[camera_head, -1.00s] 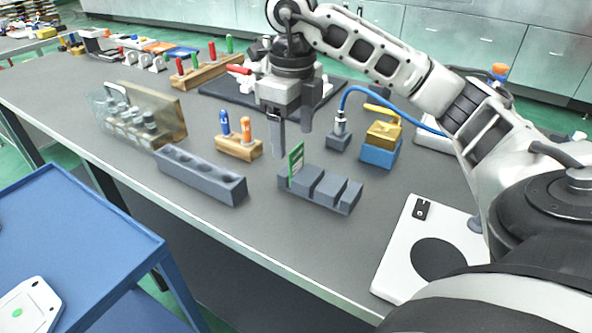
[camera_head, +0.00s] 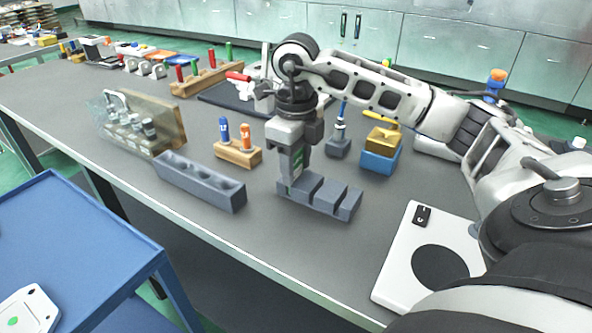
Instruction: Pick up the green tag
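The green tag (camera_head: 297,166) stands upright in a slot at the left end of a grey slotted block (camera_head: 325,194) on the table. My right gripper (camera_head: 292,180) points straight down over that end of the block, with its fingers at the tag. Part of the tag's green and white face shows between the fingers; the rest is hidden by them. I cannot tell whether the fingers press on the tag or stand a little apart from it. My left gripper is not in view.
A long grey block with hollows (camera_head: 200,182) lies left of the slotted block. A wooden holder (camera_head: 238,154) with blue and orange tools stands behind. A blue box (camera_head: 380,160) with a yellow part is at the right, near a white panel (camera_head: 408,262).

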